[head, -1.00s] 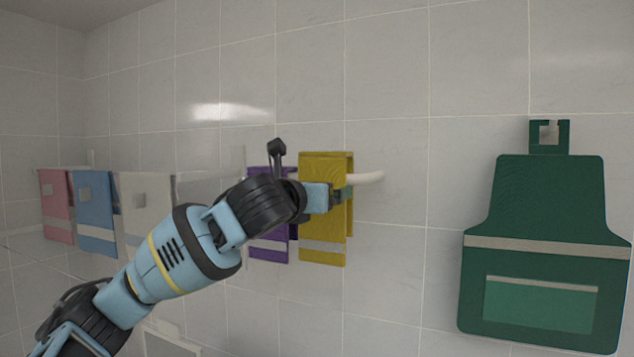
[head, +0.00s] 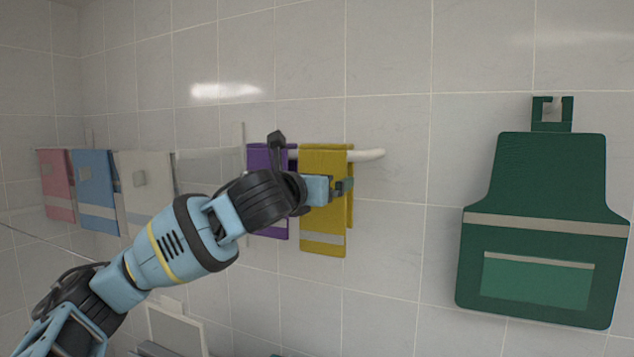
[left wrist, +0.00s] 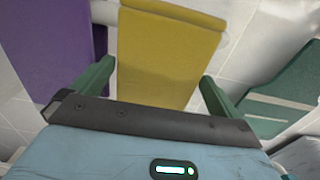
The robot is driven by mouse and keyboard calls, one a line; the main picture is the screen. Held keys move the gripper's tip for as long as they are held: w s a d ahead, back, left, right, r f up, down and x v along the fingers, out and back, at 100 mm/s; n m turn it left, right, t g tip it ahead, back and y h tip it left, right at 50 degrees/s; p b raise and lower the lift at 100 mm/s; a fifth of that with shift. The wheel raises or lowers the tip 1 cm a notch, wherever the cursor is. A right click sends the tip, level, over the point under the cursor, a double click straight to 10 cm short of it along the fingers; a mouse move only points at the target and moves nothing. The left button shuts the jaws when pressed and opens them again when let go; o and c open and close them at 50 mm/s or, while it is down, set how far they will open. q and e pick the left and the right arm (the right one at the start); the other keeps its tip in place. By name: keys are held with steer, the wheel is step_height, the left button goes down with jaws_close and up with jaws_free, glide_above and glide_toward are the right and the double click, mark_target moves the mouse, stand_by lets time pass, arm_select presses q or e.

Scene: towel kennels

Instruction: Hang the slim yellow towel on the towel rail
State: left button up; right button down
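The slim yellow towel (head: 322,225) is draped over the white towel rail (head: 368,155), near its free right end, with a pale band near its hem. It also shows in the left wrist view (left wrist: 165,55). My left gripper (head: 345,187) is in front of the towel, below the rail. In the left wrist view, the green fingers of my left gripper (left wrist: 155,85) are spread wide on either side of the towel, with gaps between. Part of the towel's left edge is behind my gripper in the head view. My right gripper is not in view.
A purple towel (head: 267,160) hangs on the rail just left of the yellow one. Pink (head: 57,180), blue (head: 95,185) and white (head: 145,170) towels hang further left. A green apron (head: 545,190) hangs on the right wall. The tiled wall between rail and apron is clear.

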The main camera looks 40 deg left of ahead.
arm_select(q)
steer(key=v, duration=0.8)
steer(key=shift+w, duration=0.15)
stand_by(0.4)
